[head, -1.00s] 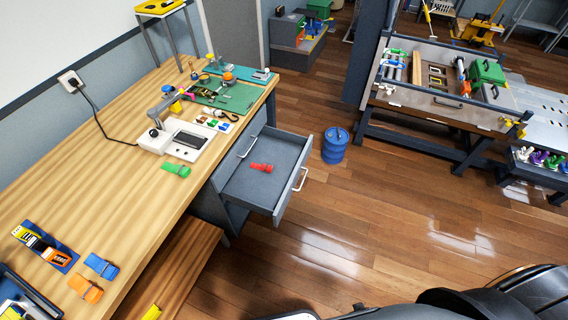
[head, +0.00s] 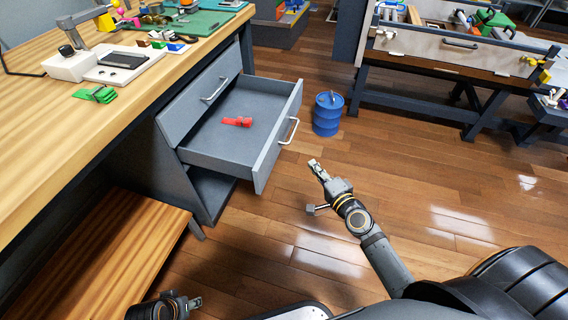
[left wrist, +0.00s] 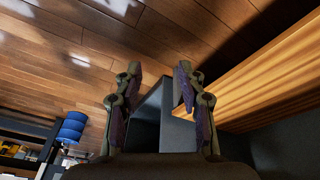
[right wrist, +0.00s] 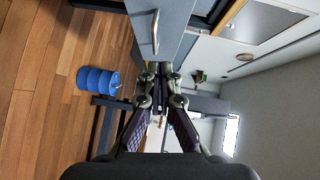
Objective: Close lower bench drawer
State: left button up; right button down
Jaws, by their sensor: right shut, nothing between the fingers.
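The lower bench drawer (head: 262,150) is pulled out of the grey cabinet under the workbench, with a red strap piece (head: 237,122) lying inside. Its front carries a pale bar handle (head: 290,131). My right gripper (head: 316,166) is shut and empty, in front of the drawer and to the right of its front, apart from it. In the right wrist view the drawer front (right wrist: 172,22) and its handle show just beyond the closed fingertips (right wrist: 160,70). My left gripper (head: 196,302) is low at the bottom edge; its fingers stand apart and empty in the left wrist view (left wrist: 158,80).
The upper drawer (head: 203,98) above is shut. A wooden bench (head: 110,255) stands low at the left, below the workbench top (head: 60,130). A blue drum (head: 327,114) stands on the floor just right of the drawer. The floor in front is clear.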

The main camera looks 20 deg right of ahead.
notch_tip(320, 180, up, 2)
jog(key=a+m+t+b, duration=0.1)
jog(key=p, duration=0.1)
send_near(278, 130)
jog(key=w+d, duration=0.3)
jog(key=w, duration=0.1)
jog(key=a, duration=0.1)
jog(key=w+a, duration=0.1)
jog(key=shift+w+a+f+y, duration=0.1)
jog(key=shift+a+f+y, duration=0.2)
jog(key=shift+a+y, duration=0.1)
jog(key=shift+w+a, duration=0.35)
jog(key=shift+a, duration=0.1)
pick_arm(q)
jog(key=r, duration=0.2)
jog(key=shift+s+r+g, duration=0.25)
jog(key=shift+r+g, duration=0.05)
jog(key=shift+g, duration=0.1)
jog(key=shift+a, duration=0.1)
